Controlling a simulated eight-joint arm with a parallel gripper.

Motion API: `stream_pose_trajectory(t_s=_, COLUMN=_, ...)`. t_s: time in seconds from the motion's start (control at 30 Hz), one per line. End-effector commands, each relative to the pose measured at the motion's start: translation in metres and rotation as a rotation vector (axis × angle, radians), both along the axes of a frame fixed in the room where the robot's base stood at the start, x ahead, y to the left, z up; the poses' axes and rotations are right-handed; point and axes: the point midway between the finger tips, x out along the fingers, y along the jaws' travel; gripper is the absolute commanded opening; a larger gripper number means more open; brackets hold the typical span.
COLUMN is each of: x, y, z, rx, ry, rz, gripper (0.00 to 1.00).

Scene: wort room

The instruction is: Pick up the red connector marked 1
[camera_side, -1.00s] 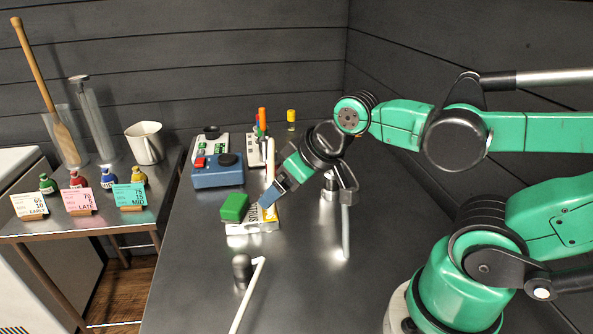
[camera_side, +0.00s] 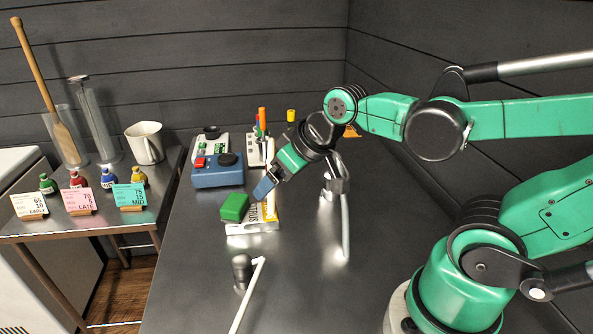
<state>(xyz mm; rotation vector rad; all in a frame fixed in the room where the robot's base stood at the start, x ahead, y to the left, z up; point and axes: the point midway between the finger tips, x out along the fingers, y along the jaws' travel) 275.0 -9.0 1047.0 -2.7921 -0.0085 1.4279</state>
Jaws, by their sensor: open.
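I cannot make out a red connector marked 1 in this view. A small red piece (camera_side: 200,162) sits on top of the blue box (camera_side: 217,177), but I see no number on it. My gripper (camera_side: 261,191) points down and left, close above the printed "CITRUS" box (camera_side: 265,226), just right of a green block (camera_side: 234,207). The gripper is open. The gap between its fingers is too small to see here, and the arm hides part of what lies behind it.
A slender upright pale bar (camera_side: 271,150) stands behind the gripper. A pale control box (camera_side: 208,144) and upright coloured pieces (camera_side: 262,120) stand at the back. A dark stand (camera_side: 241,268) with a white rod is in front.

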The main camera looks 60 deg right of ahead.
Motion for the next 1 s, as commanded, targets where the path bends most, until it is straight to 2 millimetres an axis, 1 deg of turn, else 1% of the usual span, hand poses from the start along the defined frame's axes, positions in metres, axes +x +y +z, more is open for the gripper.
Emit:
stream_pose_trajectory(t_s=0.1, x=0.028, y=-0.019, z=0.000, rx=0.008, ry=-0.012, rz=-0.008, gripper=0.85)
stream_pose_trajectory(t_s=0.23, x=0.058, y=-0.047, z=-0.009, rx=0.014, ry=-0.035, rz=-0.008, gripper=0.85)
stream_pose_trajectory(t_s=0.37, x=0.084, y=-0.080, z=-0.026, rx=0.015, ry=-0.066, rz=-0.009, gripper=0.85)
stream_pose_trajectory(t_s=0.43, x=0.095, y=-0.100, z=-0.038, rx=0.014, ry=-0.086, rz=-0.011, gripper=0.85)
stream_pose_trajectory(t_s=0.5, x=0.103, y=-0.118, z=-0.051, rx=0.010, ry=-0.106, rz=-0.012, gripper=0.85)
stream_pose_trajectory(t_s=0.6, x=0.109, y=-0.138, z=-0.067, rx=0.004, ry=-0.129, rz=-0.014, gripper=0.85)
stream_pose_trajectory(t_s=0.7, x=0.112, y=-0.152, z=-0.079, rx=-0.002, ry=-0.146, rz=-0.015, gripper=0.85)
stream_pose_trajectory(t_s=0.83, x=0.113, y=-0.162, z=-0.088, rx=-0.008, ry=-0.158, rz=-0.016, gripper=0.85)
stream_pose_trajectory(t_s=1.0, x=0.120, y=-0.164, z=-0.096, rx=-0.009, ry=-0.161, rz=-0.014, gripper=0.85)
